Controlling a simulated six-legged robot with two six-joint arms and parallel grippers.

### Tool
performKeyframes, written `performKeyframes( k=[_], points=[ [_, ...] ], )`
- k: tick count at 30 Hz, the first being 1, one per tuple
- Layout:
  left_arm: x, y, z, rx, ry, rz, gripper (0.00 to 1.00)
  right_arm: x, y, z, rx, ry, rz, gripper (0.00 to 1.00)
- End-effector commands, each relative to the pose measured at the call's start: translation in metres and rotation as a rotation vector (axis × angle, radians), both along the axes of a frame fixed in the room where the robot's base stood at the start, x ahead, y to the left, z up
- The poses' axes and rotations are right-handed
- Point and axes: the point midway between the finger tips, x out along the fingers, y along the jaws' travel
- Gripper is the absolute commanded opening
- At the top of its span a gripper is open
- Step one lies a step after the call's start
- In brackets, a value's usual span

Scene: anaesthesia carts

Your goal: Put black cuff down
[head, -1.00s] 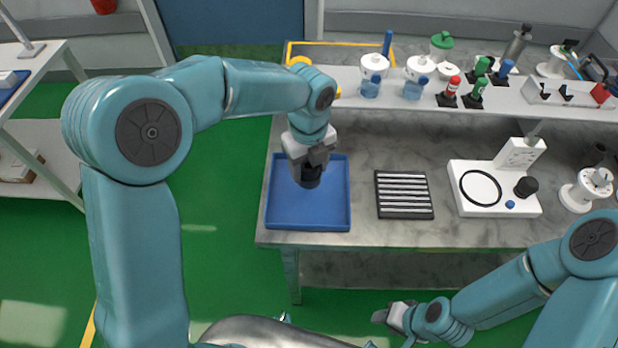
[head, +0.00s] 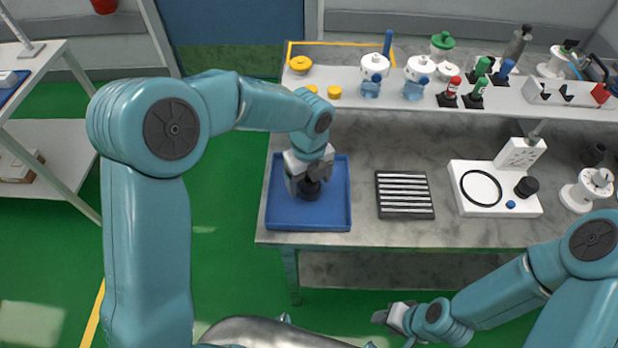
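The black cuff (head: 309,190) is a short dark cylinder in the head view, at the blue tray (head: 308,222) on the left end of the grey table. My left gripper (head: 309,176) reaches down over the tray from above, with its fingers at the cuff's upper part. The fingers look parted around the cuff, but whether they press on it cannot be told. The cuff's underside is hidden, and it looks to be at or close to the tray floor. My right gripper (head: 390,315) is low in front of the table, away from the tray; its finger gap is too small to judge.
A black ribbed pad (head: 404,195) lies right of the tray. A white device (head: 495,205) with a black ring and a black knob stands farther right. A raised shelf (head: 350,92) at the back holds jars and bottles. Bare tabletop lies between pad and shelf.

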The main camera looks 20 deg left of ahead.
Motion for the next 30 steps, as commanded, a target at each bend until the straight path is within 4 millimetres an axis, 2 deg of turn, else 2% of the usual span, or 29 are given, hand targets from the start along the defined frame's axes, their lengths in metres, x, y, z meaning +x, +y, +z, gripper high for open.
performKeyframes(
  k=[4, 8, 21, 25, 30],
  points=[
    [0.000, 0.000, 0.001, 0.000, 0.000, 0.000, 0.81, 0.000, 0.000, 0.001, 0.000, 0.000, 0.000, 0.43],
    [0.001, 0.000, 0.011, 0.000, -0.003, 0.000, 0.81, 0.000, 0.000, 0.002, 0.000, 0.000, 0.000, 0.43],
    [0.001, 0.000, 0.104, -0.001, -0.004, 0.000, 0.81, 0.000, 0.000, 0.004, 0.000, 0.000, 0.000, 0.43],
    [0.001, 0.000, 0.119, 0.000, -0.001, -0.001, 0.81, 0.000, 0.000, 0.004, 0.000, 0.000, 0.000, 0.43],
    [0.000, 0.000, 0.124, -0.001, -0.001, -0.001, 0.81, 0.000, 0.000, 0.004, 0.000, 0.000, 0.000, 0.43]
  ],
)
